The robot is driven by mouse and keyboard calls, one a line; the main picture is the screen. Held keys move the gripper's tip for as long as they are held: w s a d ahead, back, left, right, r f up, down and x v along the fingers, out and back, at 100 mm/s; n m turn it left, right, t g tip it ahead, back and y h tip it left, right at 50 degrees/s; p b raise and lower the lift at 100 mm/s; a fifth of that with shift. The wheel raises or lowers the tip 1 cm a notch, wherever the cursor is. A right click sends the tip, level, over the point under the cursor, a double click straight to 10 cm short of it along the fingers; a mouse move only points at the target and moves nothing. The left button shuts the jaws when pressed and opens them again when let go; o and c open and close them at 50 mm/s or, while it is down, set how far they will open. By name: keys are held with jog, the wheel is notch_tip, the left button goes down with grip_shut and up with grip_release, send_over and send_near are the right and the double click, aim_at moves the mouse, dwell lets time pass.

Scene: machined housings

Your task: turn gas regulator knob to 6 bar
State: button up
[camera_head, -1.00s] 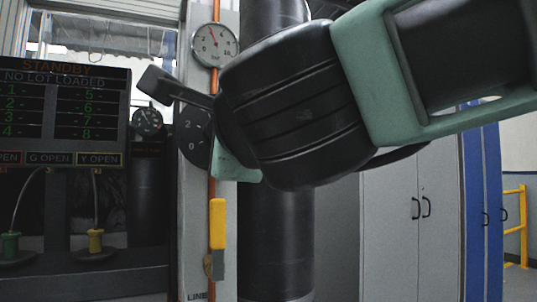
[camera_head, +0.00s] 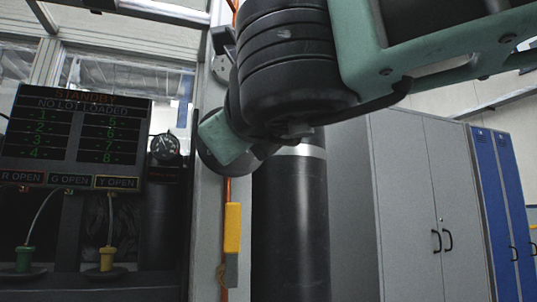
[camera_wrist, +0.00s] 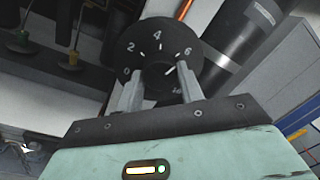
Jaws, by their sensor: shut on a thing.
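The regulator's dark round dial (camera_wrist: 140,40) shows in the wrist view with white marks 0, 2, 4 and 6, and a further mark partly hidden at lower right. Its centre knob (camera_wrist: 157,76) sits between the two grey fingers of my gripper (camera_wrist: 160,88), which is shut on it. A short white pointer line on the knob points up and right, toward the 6 side; its exact reading is hard to tell. In the head view the dial (camera_head: 208,167) is mostly hidden behind my gripper (camera_head: 228,138). The pressure gauge (camera_head: 221,68) is almost wholly covered by my wrist.
A status display (camera_head: 75,135) and a small gauge (camera_head: 165,147) are at left. Grey cabinets (camera_head: 405,200) stand at right.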

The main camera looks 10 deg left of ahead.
jog(key=shift+m, duration=0.3)
jog(key=o, duration=1)
jog(key=v, duration=1.2)
jog(key=shift+b, duration=0.3)
